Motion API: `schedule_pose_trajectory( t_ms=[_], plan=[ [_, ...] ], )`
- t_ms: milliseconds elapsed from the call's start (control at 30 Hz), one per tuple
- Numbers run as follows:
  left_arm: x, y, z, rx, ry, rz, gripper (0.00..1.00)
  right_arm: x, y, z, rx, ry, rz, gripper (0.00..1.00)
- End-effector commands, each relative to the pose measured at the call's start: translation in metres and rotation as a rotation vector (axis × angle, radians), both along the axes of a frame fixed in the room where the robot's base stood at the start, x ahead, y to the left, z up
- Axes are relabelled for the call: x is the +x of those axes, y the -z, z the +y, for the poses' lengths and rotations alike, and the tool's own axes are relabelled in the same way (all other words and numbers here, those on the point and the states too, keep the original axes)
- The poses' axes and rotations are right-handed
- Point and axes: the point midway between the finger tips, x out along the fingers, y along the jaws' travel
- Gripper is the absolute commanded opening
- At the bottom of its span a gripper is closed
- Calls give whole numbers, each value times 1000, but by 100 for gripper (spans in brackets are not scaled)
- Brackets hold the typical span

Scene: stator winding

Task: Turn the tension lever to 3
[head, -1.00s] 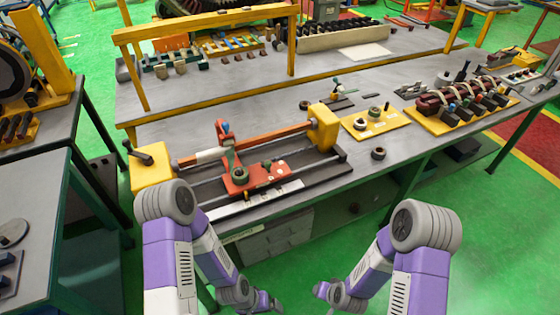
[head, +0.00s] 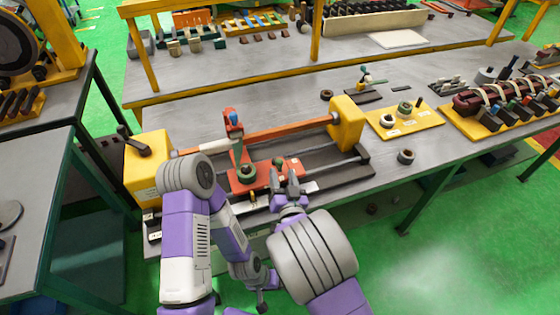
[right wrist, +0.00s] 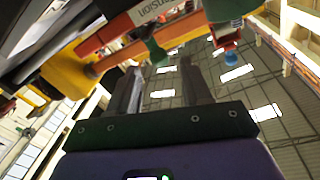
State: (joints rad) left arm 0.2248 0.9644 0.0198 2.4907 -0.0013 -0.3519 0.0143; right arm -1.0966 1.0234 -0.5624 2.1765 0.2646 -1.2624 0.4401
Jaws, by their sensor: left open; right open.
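The red carriage (head: 240,184) sits on the winding machine's rails, with a green ring (head: 247,172) and an upright red post topped in blue (head: 233,118). My right gripper (head: 286,179) is open and empty at the carriage's right end. It hides part of that end, and I cannot make out the tension lever or its numbers. In the right wrist view my open fingers (right wrist: 160,75) point toward a green tip (right wrist: 156,52) below a pale plate (right wrist: 155,10) lettered "ension". A blue knob (right wrist: 233,58) hangs right of it. My left gripper (head: 262,303) is low, in front of the bench, away from the machine.
Yellow end blocks stand left (head: 150,165) and right (head: 347,122) of the carriage, joined by an orange bar (head: 285,130). A yellow plate with rings (head: 405,122) and a loose dark ring (head: 406,157) lie to the right.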

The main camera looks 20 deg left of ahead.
Motion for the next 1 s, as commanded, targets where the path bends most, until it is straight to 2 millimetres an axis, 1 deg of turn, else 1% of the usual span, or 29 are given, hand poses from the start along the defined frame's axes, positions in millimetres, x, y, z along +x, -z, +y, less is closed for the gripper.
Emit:
schedule_pose_trajectory(
  t_ms=[33, 200, 400, 533, 767, 1000],
  plan=[
    [0, 0, 0, 0, 0, 0, 92, 7, 0, 3, -1, -1, -1, 49],
    [0, 0, 0, 0, 0, 0, 92, 31, 1, 14, -3, -2, 0, 49],
    [0, 0, 0, 0, 0, 0, 92, 48, 1, 22, -2, -1, 2, 49],
    [0, 0, 0, 0, 0, 0, 92, 52, 1, 24, -2, 0, 2, 49],
    [0, 0, 0, 0, 0, 0, 92, 52, 1, 24, -3, 0, 3, 49],
    [0, 0, 0, 0, 0, 0, 92, 51, 1, 24, -3, 0, 3, 12]
  ],
)
